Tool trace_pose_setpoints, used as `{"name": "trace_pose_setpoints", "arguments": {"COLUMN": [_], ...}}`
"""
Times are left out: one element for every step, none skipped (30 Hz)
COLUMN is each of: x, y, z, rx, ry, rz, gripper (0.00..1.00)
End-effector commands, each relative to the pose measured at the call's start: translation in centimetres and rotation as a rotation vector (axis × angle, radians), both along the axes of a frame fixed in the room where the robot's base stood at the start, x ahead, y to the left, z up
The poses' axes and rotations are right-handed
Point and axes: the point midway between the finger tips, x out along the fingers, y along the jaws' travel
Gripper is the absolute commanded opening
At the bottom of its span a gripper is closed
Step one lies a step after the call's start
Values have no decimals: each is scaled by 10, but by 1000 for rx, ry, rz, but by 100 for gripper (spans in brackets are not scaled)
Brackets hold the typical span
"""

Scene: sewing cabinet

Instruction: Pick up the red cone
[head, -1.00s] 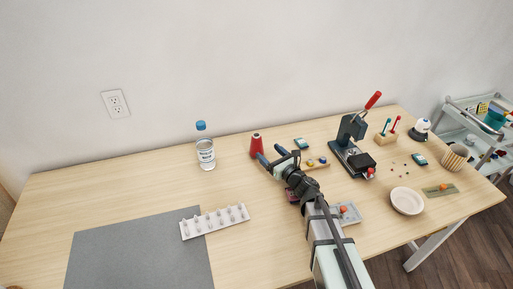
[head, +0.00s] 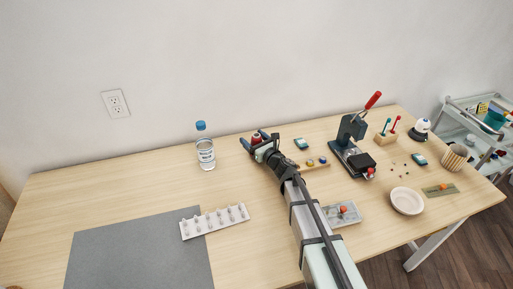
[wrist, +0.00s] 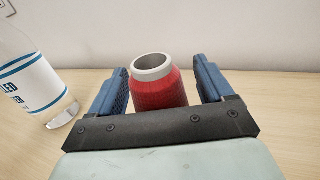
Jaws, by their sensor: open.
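The red cone (wrist: 158,88) is a red thread-wound spool with a pale, open top rim. It stands upright on the table, between the two blue fingers of my gripper (wrist: 160,90) in the wrist view. A small gap shows on each side, wider on the right. My gripper is open around it. In the head view the cone (head: 256,139) is mostly hidden behind my gripper (head: 257,143), with only its upper part showing. The lower part of the cone is hidden by the gripper's front bar in the wrist view.
A clear bottle with a blue cap (head: 205,150) stands left of the gripper; it also shows in the wrist view (wrist: 35,75). A black press with a red handle (head: 352,145) and a wooden block with knobs (head: 316,164) are to the right. A white pegged rack (head: 215,221) lies in front.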

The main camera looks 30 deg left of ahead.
Motion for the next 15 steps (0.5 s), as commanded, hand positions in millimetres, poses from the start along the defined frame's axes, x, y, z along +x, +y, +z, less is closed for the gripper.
{"name": "trace_pose_setpoints", "arguments": {"x": [0, 0, 0, 0, 0, 0, 0, 0, 0, 0, 0, 0, 0, 0, 0], "y": [1, 0, 0, 0, 0, 0, 0, 0, 0, 0, 0, 0, 0, 0, 0], "z": [0, 0, 0, 0, 0, 0, 0, 0, 0, 0, 0, 0, 0, 0, 0], "rx": [0, 0, 0, 0, 0, 0, 0, 0, 0, 0, 0, 0, 0, 0, 0], "ry": [0, 0, 0, 0, 0, 0, 0, 0, 0, 0, 0, 0, 0, 0, 0], "rz": [0, 0, 0, 0, 0, 0, 0, 0, 0, 0, 0, 0, 0, 0, 0], "gripper": [81, 81, 81, 81, 81, 79, 76, 73, 69, 66, 63, 60, 57, 54, 50]}}
